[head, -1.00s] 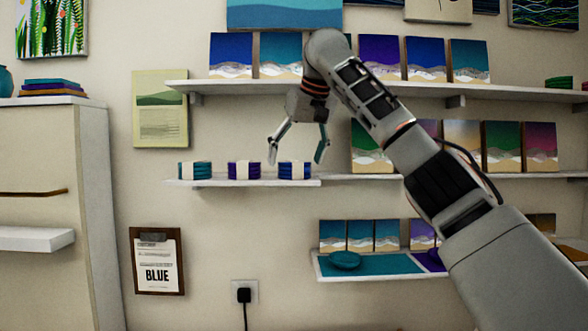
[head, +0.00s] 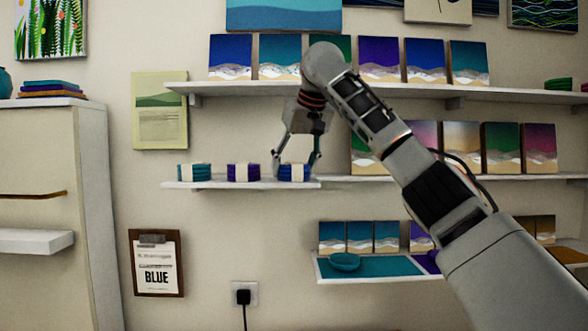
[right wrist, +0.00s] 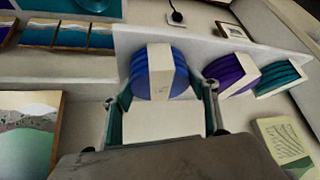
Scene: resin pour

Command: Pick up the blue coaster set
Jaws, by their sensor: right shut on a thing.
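The blue coaster set (head: 293,172), a round stack with a pale band, stands at the right end of the small white shelf (head: 220,184). My right gripper (head: 295,172) is lowered around it, one finger on each side, and is shut on it. In the right wrist view the blue coaster set (right wrist: 158,72) sits between the fingers (right wrist: 160,100). The set still appears to be at shelf level. A clipboard (head: 157,264) reading "BLUE" hangs below on the wall. My left gripper is not in view.
A purple coaster set (head: 243,172) and a teal one (head: 194,172) stand to the left on the same shelf. A longer shelf (head: 370,90) with several seascape panels runs above. A lower shelf (head: 365,278) holds a teal dish (head: 344,262).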

